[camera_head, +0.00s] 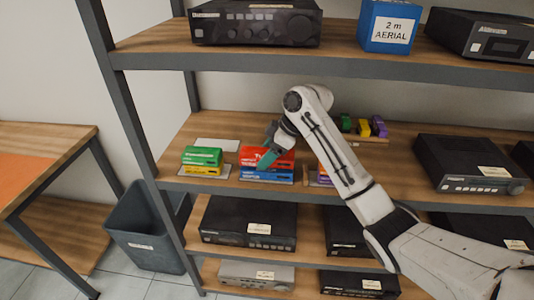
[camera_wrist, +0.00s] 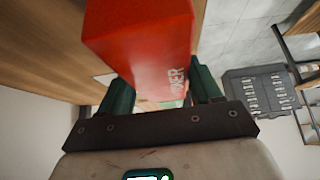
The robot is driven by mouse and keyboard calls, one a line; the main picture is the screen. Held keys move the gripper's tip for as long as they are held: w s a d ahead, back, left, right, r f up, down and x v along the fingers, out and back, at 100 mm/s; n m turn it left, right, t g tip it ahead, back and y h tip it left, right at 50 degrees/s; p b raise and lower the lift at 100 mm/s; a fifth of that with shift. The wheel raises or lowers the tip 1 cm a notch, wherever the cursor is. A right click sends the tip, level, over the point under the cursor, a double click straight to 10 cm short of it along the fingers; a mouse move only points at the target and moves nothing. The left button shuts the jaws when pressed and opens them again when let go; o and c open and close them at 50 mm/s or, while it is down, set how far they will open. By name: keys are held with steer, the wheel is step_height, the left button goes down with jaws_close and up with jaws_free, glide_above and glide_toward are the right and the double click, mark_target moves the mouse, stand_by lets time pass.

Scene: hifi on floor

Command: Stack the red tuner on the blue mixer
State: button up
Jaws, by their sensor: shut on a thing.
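The red tuner (camera_head: 283,157) is a small red box on or just above the blue mixer (camera_head: 262,175) in the head view. I cannot tell whether the two touch. My gripper (camera_head: 268,157) reaches down from the upper right, with a green finger across the front of the red tuner. In the wrist view my gripper (camera_wrist: 163,88) has its two green fingers on either side of the red tuner (camera_wrist: 140,38), shut on it. The blue mixer is hidden in the wrist view.
A green box on a yellow one (camera_head: 202,160) stands just left on the same shelf. Right of my gripper, purple and orange boxes (camera_head: 323,174) are partly behind my arm. Small coloured boxes (camera_head: 362,127) sit farther back. The upper shelf (camera_head: 350,70) is overhead.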

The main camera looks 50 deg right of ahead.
steer(key=shift+f, duration=0.5)
stand_by(0.5)
steer(key=o, duration=1.3)
steer(key=b+v, duration=0.1)
steer(key=v, duration=0.4)
steer(key=shift+d, duration=0.1)
steer(key=shift+s+d+b, duration=0.15)
steer(key=shift+s+d, duration=1.05)
steer(key=shift+s, duration=0.4)
steer(key=shift+s+d+b, duration=0.2)
steer(key=shift+s+d, duration=1)
steer(key=shift+s, duration=0.35)
steer(key=shift+s+d+b, duration=0.15)
steer(key=shift+s+d, duration=1.05)
steer(key=shift+s, duration=0.4)
